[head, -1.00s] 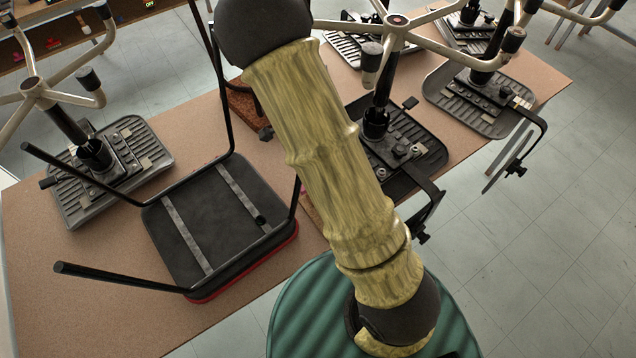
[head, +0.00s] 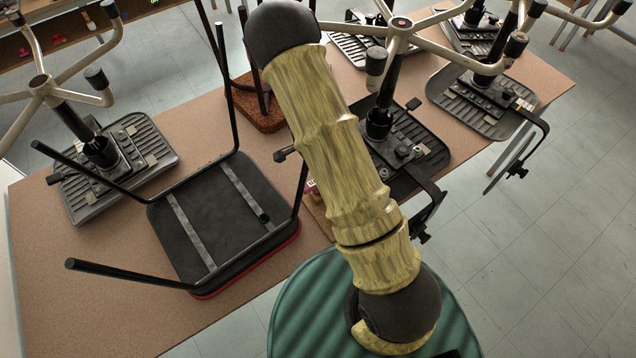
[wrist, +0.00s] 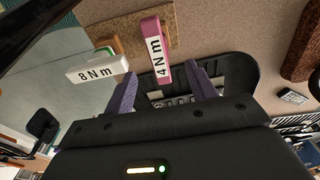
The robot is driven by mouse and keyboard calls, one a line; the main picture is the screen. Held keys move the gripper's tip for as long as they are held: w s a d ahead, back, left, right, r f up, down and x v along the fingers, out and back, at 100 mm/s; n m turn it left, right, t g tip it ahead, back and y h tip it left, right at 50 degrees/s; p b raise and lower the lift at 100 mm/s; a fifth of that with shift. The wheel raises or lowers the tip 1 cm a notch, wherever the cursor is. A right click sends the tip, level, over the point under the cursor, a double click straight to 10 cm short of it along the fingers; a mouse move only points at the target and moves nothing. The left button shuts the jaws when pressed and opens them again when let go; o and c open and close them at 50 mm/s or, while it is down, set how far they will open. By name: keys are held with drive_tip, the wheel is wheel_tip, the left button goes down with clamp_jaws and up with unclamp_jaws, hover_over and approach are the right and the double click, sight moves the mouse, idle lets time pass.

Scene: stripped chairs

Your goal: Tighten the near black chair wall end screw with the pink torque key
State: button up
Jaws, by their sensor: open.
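My gripper (wrist: 163,78) is open in the wrist view, with two purple fingers spread apart. The pink torque key (wrist: 164,62), marked 4 Nm, stands in the gap ahead of and between the fingertips, not gripped. A white key (wrist: 97,68) marked 8 Nm is beside it, left of the left finger. In the head view my arm hides most of my gripper. A black upturned chair seat (head: 430,150) with a post and screw plate lies partly behind my arm. I cannot tell which screw is the wall end one.
The brown table (head: 90,290) carries a black seat with a red edge (head: 225,215) and upright legs, plus other upturned chairs (head: 120,150). Metal chair bases (head: 400,25) stick up at the back. A brown block (head: 262,108) lies behind my arm. Table front left is clear.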

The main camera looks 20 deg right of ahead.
drive_tip(key=shift+w+d+f+p, duration=0.1)
drive_tip(key=shift+f+p, duration=0.1)
drive_tip(key=shift+f, duration=0.75)
drive_tip(key=shift+d+f+p, duration=0.1)
drive_tip(key=shift+f+p, duration=0.05)
drive_tip(key=shift+f, duration=0.75)
drive_tip(key=shift+d+f+p, duration=0.1)
drive_tip(key=shift+f+p, duration=0.65)
drive_tip(key=shift+p, duration=0.05)
drive_tip(key=shift+d+f+p, duration=0.2)
drive_tip(key=shift+f+p, duration=0.5)
drive_tip(key=shift+f, duration=1.1)
drive_tip(key=c, duration=1.2)
drive_tip(key=shift+r, duration=0.1)
